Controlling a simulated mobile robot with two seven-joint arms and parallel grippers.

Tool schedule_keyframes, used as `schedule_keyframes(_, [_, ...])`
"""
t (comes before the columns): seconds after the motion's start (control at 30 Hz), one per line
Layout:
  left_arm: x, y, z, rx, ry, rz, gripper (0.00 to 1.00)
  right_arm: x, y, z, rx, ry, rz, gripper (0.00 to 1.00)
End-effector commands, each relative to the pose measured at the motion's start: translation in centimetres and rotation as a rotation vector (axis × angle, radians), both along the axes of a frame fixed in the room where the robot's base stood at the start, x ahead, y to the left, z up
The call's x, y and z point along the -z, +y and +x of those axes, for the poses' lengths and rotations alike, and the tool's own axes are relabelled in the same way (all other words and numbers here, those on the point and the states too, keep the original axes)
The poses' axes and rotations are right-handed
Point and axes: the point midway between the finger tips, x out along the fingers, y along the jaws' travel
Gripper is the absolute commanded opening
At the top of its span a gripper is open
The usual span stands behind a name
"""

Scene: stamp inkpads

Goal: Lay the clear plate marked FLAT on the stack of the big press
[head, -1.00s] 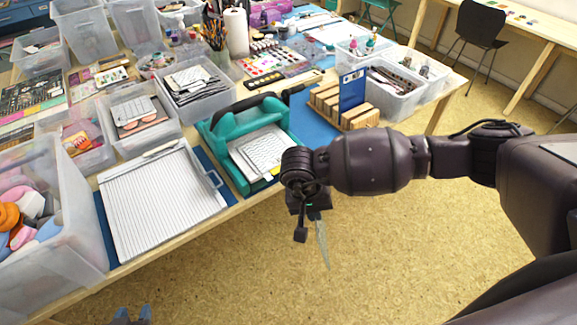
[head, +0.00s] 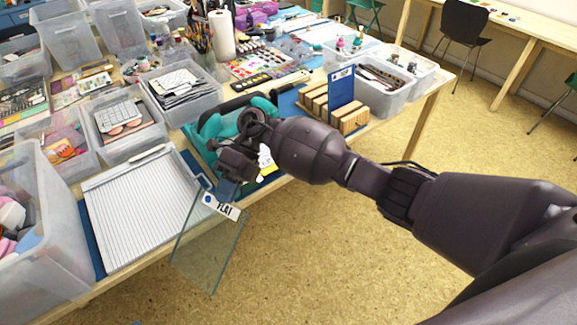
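The clear plate (head: 208,250) carries a white label reading FLAT (head: 221,206) at its top edge. It hangs tilted below my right gripper (head: 232,182), in front of the table's front edge. My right gripper appears shut on the plate's upper edge, though its fingers are partly hidden. The teal big press (head: 207,127) stands open behind my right gripper and arm, which cover most of it and its stack. A small yellow and white piece (head: 266,160) shows beside my wrist. My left gripper is not seen.
A white ridged board (head: 140,205) lies left of the press on a blue mat. A wooden rack (head: 335,107) with a blue board stands to the right. Clear bins crowd the left. The floor in front of the table is clear.

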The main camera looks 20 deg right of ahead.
Motion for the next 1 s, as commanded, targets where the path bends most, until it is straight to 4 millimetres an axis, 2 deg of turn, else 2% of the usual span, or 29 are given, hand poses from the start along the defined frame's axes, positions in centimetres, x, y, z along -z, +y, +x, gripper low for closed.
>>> schedule_keyframes(0.1, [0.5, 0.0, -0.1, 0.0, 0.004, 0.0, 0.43, -0.3, -0.3, 0.9, 0.302, 0.046, 0.072, 0.0])
schedule_keyframes(0.37, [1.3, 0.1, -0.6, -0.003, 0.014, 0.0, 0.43, -1.0, -2.1, 3.5, 0.908, 0.079, 0.256, 0.0])
schedule_keyframes(0.57, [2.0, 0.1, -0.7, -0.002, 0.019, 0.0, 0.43, -0.3, -5.9, 5.8, 1.348, 0.035, 0.435, 0.0])
schedule_keyframes(0.7, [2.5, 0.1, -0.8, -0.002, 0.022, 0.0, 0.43, 1.0, -9.5, 7.0, 1.585, -0.03, 0.551, 0.0])
schedule_keyframes(0.9, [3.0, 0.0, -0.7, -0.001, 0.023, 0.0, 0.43, 3.3, -14.5, 7.4, 1.796, -0.132, 0.667, 0.0])
schedule_keyframes(1.0, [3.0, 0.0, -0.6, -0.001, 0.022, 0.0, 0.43, 4.0, -15.8, 7.4, 1.844, -0.161, 0.697, 0.0])
